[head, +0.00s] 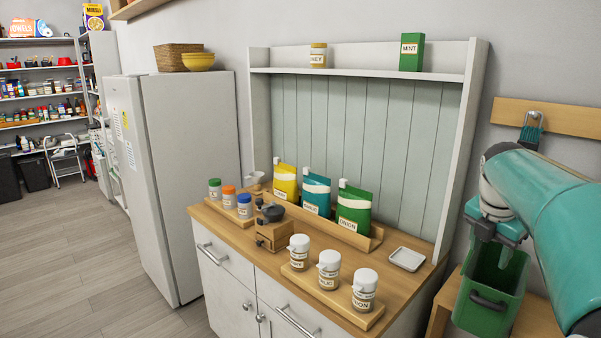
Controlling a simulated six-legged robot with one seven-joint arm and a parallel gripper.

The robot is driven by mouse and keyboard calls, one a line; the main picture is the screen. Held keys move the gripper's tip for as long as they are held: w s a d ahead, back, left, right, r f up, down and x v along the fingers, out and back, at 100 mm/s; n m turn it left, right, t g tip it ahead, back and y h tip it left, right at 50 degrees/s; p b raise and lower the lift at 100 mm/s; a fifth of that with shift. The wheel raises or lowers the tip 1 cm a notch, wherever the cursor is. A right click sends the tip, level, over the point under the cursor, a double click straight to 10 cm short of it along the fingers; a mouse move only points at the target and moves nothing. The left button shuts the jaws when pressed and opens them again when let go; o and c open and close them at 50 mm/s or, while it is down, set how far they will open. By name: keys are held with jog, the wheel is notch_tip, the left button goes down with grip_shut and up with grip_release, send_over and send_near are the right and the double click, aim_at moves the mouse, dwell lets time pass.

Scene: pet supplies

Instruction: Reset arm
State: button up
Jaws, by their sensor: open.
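My teal and white arm comes in from the right edge. My gripper (497,237) points down at the right, beside the wooden cabinet and in front of the wall. It is open, and I see nothing held in it. It shows above a green bin (490,305) with a dark handle; I cannot tell how far apart they are.
The cabinet's wooden top (222,218) holds jars with white lids (328,268), a grinder (271,228), pouches (353,210) in a rack and a small white tray (407,258). A wall rail (570,117) is behind my arm. Floor (75,250) is clear at left.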

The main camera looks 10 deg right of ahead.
jog(key=s+a+m, duration=0.3)
jog(key=a+m, duration=0.3)
jog(key=a, duration=0.6)
jog(key=s+a+f+m+t+y, duration=0.1)
jog(key=s+a+f+m, duration=0.3)
jog(key=s+a+m, duration=0.3)
jog(key=s+a+f+m+t+y, duration=0.1)
jog(key=s+a+f+m+t, duration=0.1)
jog(key=s+a+f+m, duration=0.2)
jog(key=s+a+m, duration=0.3)
jog(key=a+m, duration=0.2)
jog(key=a, duration=0.1)
jog(key=shift+s+f+y, duration=0.25)
jog(key=shift+s+y, duration=0.1)
jog(key=shift+y, duration=0.05)
jog(key=shift+a, duration=0.1)
jog(key=shift+c, duration=0.4)
